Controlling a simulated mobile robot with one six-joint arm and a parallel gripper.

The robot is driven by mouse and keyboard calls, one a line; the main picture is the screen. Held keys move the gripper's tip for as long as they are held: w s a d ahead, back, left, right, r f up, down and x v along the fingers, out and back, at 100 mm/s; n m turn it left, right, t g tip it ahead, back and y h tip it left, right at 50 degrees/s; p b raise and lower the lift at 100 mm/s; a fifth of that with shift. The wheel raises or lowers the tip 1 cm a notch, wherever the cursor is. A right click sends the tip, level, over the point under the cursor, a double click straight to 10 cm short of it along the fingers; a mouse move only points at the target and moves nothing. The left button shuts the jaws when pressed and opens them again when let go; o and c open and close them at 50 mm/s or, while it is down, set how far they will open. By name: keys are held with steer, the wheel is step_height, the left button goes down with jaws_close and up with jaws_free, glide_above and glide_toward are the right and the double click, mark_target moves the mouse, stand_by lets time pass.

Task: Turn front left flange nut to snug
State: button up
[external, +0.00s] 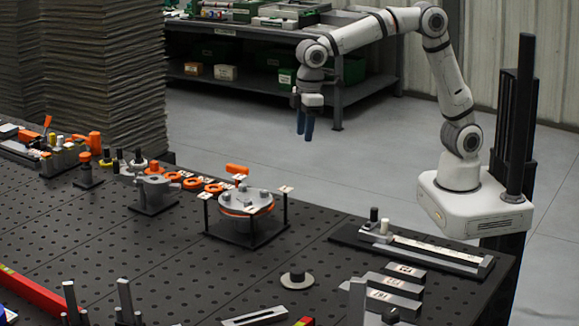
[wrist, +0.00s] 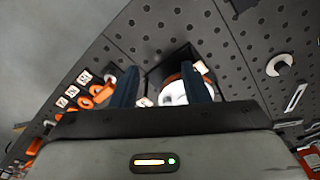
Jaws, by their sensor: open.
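The flange (external: 246,201) is a grey round plate with an orange ring under it and several nuts on top. It stands on a black stand in the middle of the perforated bench, with small white tags on posts around it. In the wrist view the flange (wrist: 174,93) shows between my fingers, partly hidden by them and washed out. I cannot tell which nut is the front left one. My gripper (external: 305,137) is open and empty, pointing down, well above and behind the bench, apart from the flange. Its two blue fingers also show in the wrist view (wrist: 160,88).
Orange rings (external: 192,183) and a grey valve body (external: 154,190) stand left of the flange. A long slotted rail (external: 420,248) and grey blocks (external: 396,286) lie at the right.

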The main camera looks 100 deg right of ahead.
steer(key=s+d+f+b, duration=0.1)
steer(key=s+d, duration=0.1)
steer(key=s, duration=0.4)
steer(key=s+d+f+b, duration=0.1)
steer(key=s+d+b, duration=0.1)
steer(key=s, duration=0.5)
steer(key=shift+s+d+m+t, duration=0.15)
steer(key=shift+d+m+t, duration=0.25)
steer(key=shift+d, duration=0.05)
steer(key=shift+f, duration=0.1)
steer(key=s+d+f, duration=0.1)
steer(key=s+f, duration=0.1)
steer(key=s, duration=0.5)
steer(key=s+d+f+m+t, duration=0.1)
steer(key=s+d+f, duration=0.1)
steer(key=s, duration=0.5)
steer(key=shift+s, duration=0.3)
stand_by(0.9)
